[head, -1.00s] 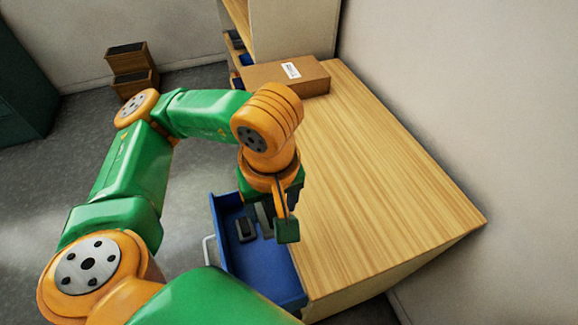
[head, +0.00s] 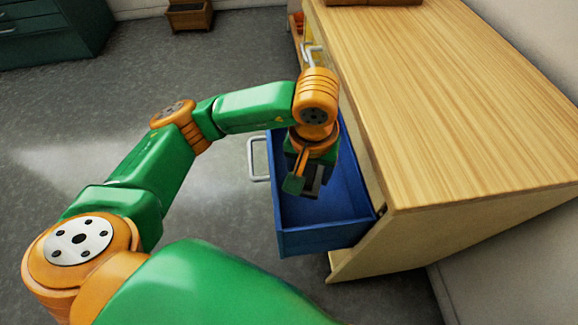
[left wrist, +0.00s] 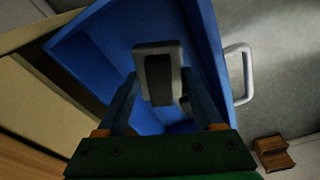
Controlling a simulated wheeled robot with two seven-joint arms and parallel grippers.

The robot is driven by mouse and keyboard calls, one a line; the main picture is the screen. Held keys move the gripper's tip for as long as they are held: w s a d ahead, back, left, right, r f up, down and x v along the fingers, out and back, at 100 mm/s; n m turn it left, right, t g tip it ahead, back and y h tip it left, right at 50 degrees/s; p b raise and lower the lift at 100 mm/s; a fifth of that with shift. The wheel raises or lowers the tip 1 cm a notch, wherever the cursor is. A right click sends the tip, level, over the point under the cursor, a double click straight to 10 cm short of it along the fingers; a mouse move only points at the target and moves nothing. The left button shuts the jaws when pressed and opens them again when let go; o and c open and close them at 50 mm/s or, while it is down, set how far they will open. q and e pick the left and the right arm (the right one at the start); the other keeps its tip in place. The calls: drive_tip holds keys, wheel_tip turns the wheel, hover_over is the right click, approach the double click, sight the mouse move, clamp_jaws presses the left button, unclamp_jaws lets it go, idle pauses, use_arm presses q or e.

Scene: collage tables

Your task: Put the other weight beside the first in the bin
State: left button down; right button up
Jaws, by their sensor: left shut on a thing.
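The bin is a blue open box (head: 325,243) with a pale handle, pulled out from the wooden cabinet; it also shows in the left wrist view (left wrist: 105,38). My left gripper (head: 308,178) points down into it. In the left wrist view its fingers (left wrist: 158,100) are shut on a grey weight (left wrist: 158,78) with a dark middle. Part of another grey weight (left wrist: 185,104) shows behind the right finger, mostly hidden. Whether the held weight touches the bin's floor I cannot tell. My right gripper is out of view.
The wooden cabinet top (head: 440,95) is bare except for a brown box (head: 372,2) at its far edge. A brown container (head: 190,17) stands on the floor at the back, near a dark green cabinet (head: 50,30). The grey floor left of the bin is clear.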

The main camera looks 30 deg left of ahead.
sight(306, 201)
use_arm(q)
wheel_tip(306, 201, down, 9)
drive_tip(key=shift+w+d+f, duration=0.1)
drive_tip(key=shift+f+b, duration=0.1)
drive_tip(key=shift+b, duration=0.3)
drive_tip(key=shift+c, duration=0.2)
unclamp_jaws()
